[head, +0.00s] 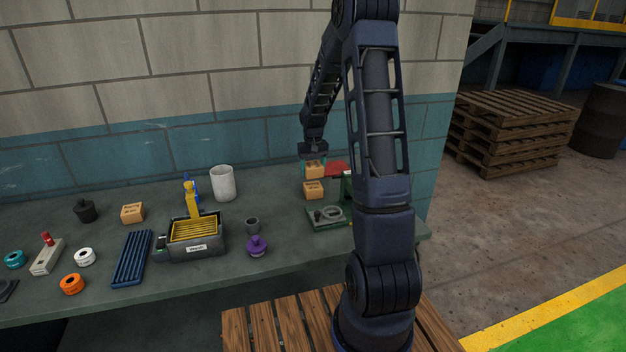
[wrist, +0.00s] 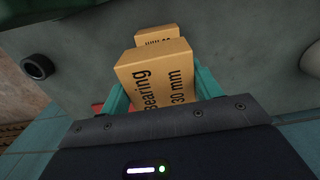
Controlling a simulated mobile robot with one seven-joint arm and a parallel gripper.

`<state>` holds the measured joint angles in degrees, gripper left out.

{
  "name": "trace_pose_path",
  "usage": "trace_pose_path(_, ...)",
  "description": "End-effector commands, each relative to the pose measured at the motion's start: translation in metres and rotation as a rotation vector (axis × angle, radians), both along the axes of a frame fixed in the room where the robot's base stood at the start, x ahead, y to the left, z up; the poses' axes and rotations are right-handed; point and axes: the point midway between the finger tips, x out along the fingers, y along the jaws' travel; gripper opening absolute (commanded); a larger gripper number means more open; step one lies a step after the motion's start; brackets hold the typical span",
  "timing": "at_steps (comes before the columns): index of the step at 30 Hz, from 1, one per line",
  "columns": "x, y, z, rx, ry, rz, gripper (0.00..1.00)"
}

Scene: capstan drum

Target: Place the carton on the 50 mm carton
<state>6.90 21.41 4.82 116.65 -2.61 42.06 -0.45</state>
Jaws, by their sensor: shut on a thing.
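My gripper (head: 314,164) is shut on an orange-tan carton (head: 315,173), with teal fingers on either side of it. In the wrist view the held carton (wrist: 160,80) reads "Bearing 30 mm" and sits between the fingertips (wrist: 160,92). A second tan carton (head: 313,190) stands on the bench, just below the held one in the head view. It also shows in the wrist view (wrist: 157,34), partly hidden behind the held carton, with only part of its label visible. A gap between the two cartons is hard to judge. Another tan carton (head: 132,212) stands at the left.
A white cylinder (head: 222,183), a bin with yellow slats (head: 194,235) and a purple knob (head: 257,246) are to the left. The bench between cylinder and cartons is clear.

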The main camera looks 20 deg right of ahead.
Motion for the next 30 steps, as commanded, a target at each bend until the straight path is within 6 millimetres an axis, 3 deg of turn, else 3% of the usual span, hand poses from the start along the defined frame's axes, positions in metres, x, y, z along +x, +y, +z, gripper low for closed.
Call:
trace_pose_path(8, 0.0, 0.0, -0.017, 0.0, 0.001, 0.0, 0.38)
trace_pose_path(15, 0.0, 0.0, -0.048, -0.001, 0.001, 0.0, 0.38)
trace_pose_path(27, 0.0, 0.0, -0.053, 0.0, 0.0, 0.0, 0.38)
trace_pose_path(28, 0.0, 0.0, -0.053, -0.001, -0.001, 0.0, 0.65)
trace_pose_path(30, 0.0, 0.0, -0.053, 0.0, -0.001, 0.0, 0.79)
